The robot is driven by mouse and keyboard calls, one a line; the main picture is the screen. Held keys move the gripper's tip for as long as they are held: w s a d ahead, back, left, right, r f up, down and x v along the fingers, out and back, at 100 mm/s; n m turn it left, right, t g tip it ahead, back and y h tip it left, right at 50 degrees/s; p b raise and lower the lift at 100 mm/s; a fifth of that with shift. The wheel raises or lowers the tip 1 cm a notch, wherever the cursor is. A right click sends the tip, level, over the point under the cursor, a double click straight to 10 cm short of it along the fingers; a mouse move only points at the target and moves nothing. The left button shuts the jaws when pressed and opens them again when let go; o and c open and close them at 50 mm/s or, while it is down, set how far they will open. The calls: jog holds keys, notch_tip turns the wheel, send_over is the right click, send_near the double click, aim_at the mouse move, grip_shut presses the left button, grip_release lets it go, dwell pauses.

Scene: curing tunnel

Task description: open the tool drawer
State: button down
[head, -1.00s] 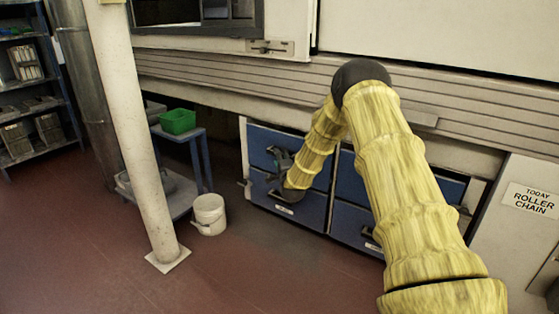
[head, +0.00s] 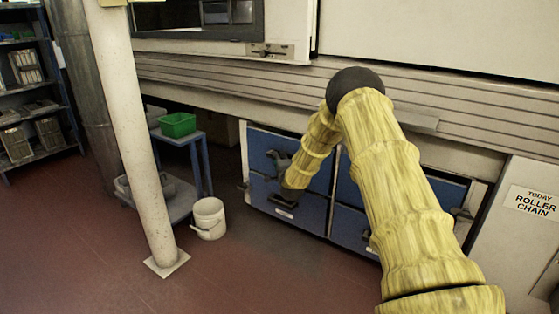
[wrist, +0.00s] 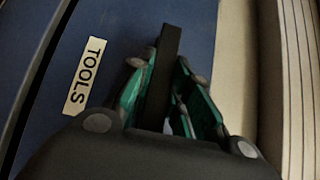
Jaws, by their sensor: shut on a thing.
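The tool drawer has a blue front (wrist: 65,55) with a "TOOLS" label (wrist: 84,76), turned sideways in the wrist view. A dark bar handle (wrist: 162,75) stands out from this front. My gripper (wrist: 165,85) has its green-sided fingers on both sides of the bar and is shut on it. In the head view my gripper (head: 278,163) is at the upper left drawer (head: 262,145) of the blue cabinet. My yellow arm hides part of that front. No clear opening at the drawer shows; I cannot tell whether it is slightly out.
A lower left drawer (head: 312,215) and blue drawers to the right are partly behind my arm. A white bucket (head: 208,217), a blue stand with a green bin (head: 178,124) and a pale post (head: 137,140) are left. The red floor before the cabinet is clear.

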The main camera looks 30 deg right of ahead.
jog(key=s+a+p, duration=0.2)
jog(key=s+a, duration=0.2)
jog(key=a, duration=0.5)
jog(key=s+a+p, duration=0.3)
jog(key=a, duration=0.6)
jog(key=s+a+p, duration=0.2)
jog(key=s+a, duration=0.2)
jog(key=a, duration=0.6)
jog(key=shift+s+p, duration=0.3)
jog(key=shift+s, duration=0.05)
jog(key=c, duration=1.3)
grip_release()
jog(key=v, duration=1.2)
jog(key=shift+f, duration=0.1)
